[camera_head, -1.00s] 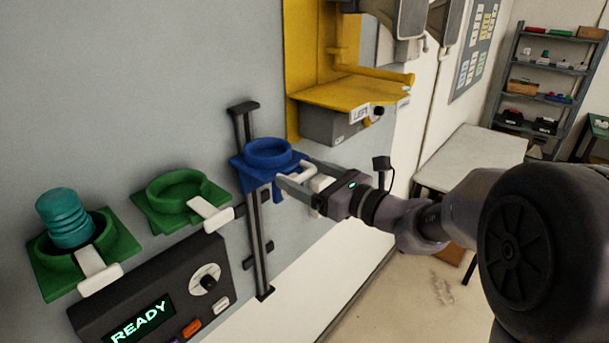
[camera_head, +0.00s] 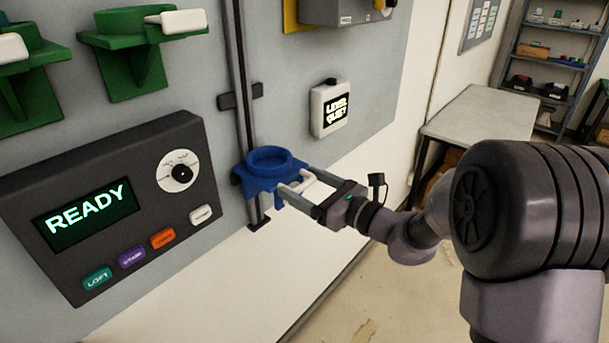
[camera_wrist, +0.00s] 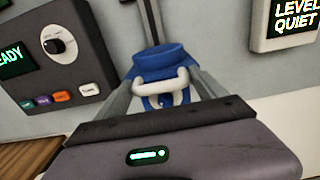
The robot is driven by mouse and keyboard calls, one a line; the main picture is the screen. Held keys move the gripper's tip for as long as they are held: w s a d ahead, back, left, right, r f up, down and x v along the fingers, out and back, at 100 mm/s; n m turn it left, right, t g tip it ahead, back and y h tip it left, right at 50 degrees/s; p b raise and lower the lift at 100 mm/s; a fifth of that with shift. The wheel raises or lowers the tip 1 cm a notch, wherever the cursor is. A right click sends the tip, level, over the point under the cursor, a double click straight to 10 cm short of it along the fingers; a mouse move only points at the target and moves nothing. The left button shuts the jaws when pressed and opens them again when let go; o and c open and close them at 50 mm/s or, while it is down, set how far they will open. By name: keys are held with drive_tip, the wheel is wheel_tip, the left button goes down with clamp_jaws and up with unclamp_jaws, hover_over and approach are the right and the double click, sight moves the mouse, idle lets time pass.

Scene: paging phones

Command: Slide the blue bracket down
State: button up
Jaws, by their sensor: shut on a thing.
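The blue bracket (camera_head: 268,163) has a round ring on top and sits on a dark vertical rail (camera_head: 240,70) on the grey wall panel. It is near the rail's lower end, with a short piece of rail showing beneath it. A white handle (camera_head: 305,186) sticks out from its front. My gripper (camera_head: 300,190) is shut on this handle, coming from the right. In the wrist view the blue bracket (camera_wrist: 160,60) is straight ahead, with its white handle (camera_wrist: 160,86) between my fingers.
A dark control box (camera_head: 120,205) with a READY screen, dial and coloured buttons is left of the rail. Green brackets (camera_head: 130,40) are above it. A small white LEVEL QUIET display (camera_head: 331,108) is right of the rail. A table (camera_head: 480,115) stands at the right.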

wheel_tip(320, 180, down, 11)
drive_tip(key=b, duration=0.6)
drive_tip(key=shift+s+f, duration=0.1)
drive_tip(key=o, duration=2)
drive_tip(key=shift+o, duration=0.2)
drive_tip(key=p+v, duration=0.2)
drive_tip(key=v, duration=1.5)
drive_tip(key=shift+d, duration=0.2)
drive_tip(key=shift+s, duration=0.1)
